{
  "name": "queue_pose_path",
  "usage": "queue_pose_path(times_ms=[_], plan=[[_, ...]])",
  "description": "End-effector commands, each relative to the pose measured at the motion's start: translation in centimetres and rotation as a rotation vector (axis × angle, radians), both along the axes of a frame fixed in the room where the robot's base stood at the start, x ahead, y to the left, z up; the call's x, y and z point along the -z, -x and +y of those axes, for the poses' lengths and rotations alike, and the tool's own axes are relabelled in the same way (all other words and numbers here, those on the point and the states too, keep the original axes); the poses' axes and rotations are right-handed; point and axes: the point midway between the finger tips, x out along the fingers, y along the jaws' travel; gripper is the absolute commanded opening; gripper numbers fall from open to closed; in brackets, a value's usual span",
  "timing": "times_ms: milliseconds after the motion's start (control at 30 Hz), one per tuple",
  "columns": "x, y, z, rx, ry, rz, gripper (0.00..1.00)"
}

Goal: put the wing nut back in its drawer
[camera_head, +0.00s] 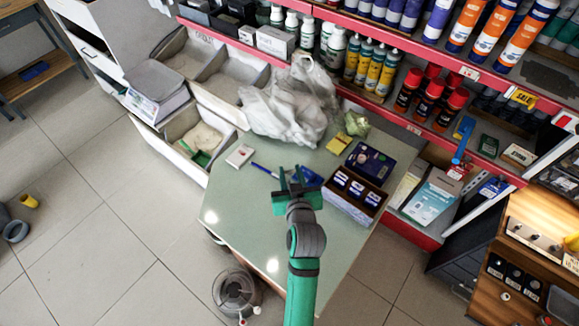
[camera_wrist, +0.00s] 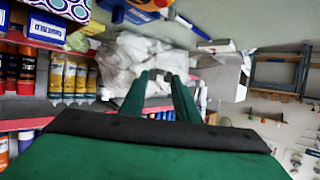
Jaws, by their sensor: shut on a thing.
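My gripper (camera_head: 289,172) is held above the green-topped table, with its two green fingers pointing toward the back. In the wrist view the fingers (camera_wrist: 166,76) stand close together with a narrow gap. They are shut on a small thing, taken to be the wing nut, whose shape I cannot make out. Small dark drawers with white labels (camera_head: 513,279) show in a wooden unit at the lower right of the head view. I cannot read the labels or tell which drawer is the wing nut's.
The table (camera_head: 235,215) carries a dark box with white-labelled compartments (camera_head: 357,190), a white plastic bag (camera_head: 290,105), a small white box (camera_head: 240,155) and a blue pen (camera_head: 264,170). Red-edged shelves (camera_head: 400,122) of bottles stand behind. A stool (camera_head: 236,292) is at the front; the left floor is mostly clear.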

Motion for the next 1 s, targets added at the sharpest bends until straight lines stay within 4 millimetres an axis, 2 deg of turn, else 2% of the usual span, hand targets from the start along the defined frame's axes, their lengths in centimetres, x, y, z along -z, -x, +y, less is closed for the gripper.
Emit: queue_pose_path(times_ms=[200,433,533,767,1000], plan=[[2.1,-4.6,1.2,-0.001,0.0,0.001,0.08],[5.8,-7.5,1.9,0.0,-0.001,0.001,0.08],[6.9,-8.2,2.1,0.001,0.0,0.002,0.08],[7.9,-9.1,2.4,0.0,0.0,0.0,0.08],[10.8,-9.2,2.4,0.001,-0.002,0.002,0.08]])
